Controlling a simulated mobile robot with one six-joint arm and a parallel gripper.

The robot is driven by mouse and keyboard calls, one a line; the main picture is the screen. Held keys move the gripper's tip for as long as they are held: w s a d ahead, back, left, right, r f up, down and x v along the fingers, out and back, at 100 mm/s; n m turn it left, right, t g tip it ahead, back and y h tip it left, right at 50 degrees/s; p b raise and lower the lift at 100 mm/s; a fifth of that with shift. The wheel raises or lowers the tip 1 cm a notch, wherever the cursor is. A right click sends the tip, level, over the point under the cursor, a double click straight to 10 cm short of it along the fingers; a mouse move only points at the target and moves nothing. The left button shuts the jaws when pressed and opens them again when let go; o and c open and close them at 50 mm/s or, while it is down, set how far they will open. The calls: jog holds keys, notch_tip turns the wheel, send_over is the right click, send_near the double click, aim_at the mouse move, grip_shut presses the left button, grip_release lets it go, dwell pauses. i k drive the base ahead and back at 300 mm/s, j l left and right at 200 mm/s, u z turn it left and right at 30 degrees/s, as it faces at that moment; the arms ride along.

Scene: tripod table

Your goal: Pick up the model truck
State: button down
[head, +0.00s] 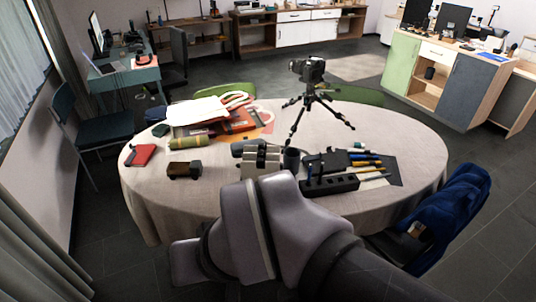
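The model truck (184,170) looks like a small dark brown, blocky vehicle. It stands near the front left of the oval table (222,200) with the pale cloth. My arm reaches in from the bottom of the head view, and my gripper (260,155) is over the front middle of the table, to the right of the truck with a gap between them. Its fingers point away from the camera and are mostly hidden, so I cannot tell whether they are open.
A camera on a small tripod (307,95) stands at the table's back. A green-yellow roll (188,143) lies behind the truck, and a red item (140,155) lies to its left. A black holder (330,186) and pens are at right. A blue-draped chair (450,215) stands at front right.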

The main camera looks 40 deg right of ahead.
aim_at(194, 169)
jog(key=z, duration=0.4)
jog(key=i+j+z, duration=0.5)
jog(key=i+j, duration=0.15)
jog(key=i+j+z, duration=0.55)
jog(key=j, duration=0.4)
jog(key=i+j+z, duration=0.25)
jog(key=j, duration=0.3)
jog(key=i, duration=0.1)
